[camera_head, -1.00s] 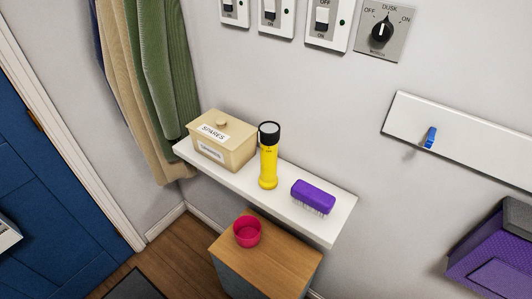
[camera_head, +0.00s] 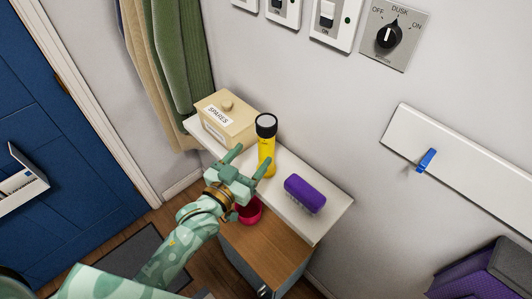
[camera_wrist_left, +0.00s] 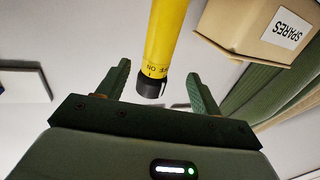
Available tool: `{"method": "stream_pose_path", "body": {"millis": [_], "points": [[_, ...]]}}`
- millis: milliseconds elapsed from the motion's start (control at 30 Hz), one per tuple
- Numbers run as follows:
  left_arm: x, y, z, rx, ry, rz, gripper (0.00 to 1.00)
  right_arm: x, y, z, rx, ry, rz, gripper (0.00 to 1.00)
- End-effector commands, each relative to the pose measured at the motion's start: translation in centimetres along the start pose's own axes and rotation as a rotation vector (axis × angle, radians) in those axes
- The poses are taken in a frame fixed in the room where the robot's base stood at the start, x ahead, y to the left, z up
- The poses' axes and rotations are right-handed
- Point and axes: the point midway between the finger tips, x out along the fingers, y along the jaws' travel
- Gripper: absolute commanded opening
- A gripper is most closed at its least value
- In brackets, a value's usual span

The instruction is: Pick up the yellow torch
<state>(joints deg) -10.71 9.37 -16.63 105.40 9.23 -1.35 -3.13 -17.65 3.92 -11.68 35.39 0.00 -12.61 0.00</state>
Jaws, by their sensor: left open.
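The yellow torch (camera_head: 267,149) stands upright on the white wall shelf, black head up. My left gripper (camera_head: 252,158) is open in front of it, its lower part overlapped by the fingers in the head view. In the left wrist view the torch's yellow body (camera_wrist_left: 166,38) runs down to a black end, which appears between the two green fingertips (camera_wrist_left: 160,80). The fingers are not closed on it, and I cannot tell how deep it lies between them. My right gripper is not in view.
On the white shelf (camera_head: 325,215), a beige SPARES box (camera_head: 226,120) stands left of the torch and a purple brush (camera_head: 305,194) right. A pink bowl (camera_head: 250,211) sits on the wooden cabinet (camera_head: 268,247) below, partly hidden by my gripper. Coats hang at left.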

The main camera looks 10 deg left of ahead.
Motion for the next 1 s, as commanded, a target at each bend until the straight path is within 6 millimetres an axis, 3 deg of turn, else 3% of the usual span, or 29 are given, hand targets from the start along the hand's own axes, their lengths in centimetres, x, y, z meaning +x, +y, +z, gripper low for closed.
{"method": "stream_pose_path", "body": {"millis": [100, 367, 600, 900, 1000], "points": [[2.5, 0.1, 0.0, -0.001, 0.000, 0.001, 0.66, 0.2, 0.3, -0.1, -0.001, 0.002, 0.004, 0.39], [4.9, 0.1, 0.1, -0.001, -0.001, 0.000, 0.66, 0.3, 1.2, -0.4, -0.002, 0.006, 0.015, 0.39], [8.6, 0.2, 0.2, 0.000, -0.001, 0.000, 0.66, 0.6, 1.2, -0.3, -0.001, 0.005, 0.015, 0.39], [9.2, 0.2, 0.2, 0.001, -0.003, 0.000, 0.66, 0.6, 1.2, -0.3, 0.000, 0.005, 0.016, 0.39], [9.2, 0.2, 0.2, 0.001, -0.003, 0.000, 0.38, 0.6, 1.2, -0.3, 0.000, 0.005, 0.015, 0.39]]}}
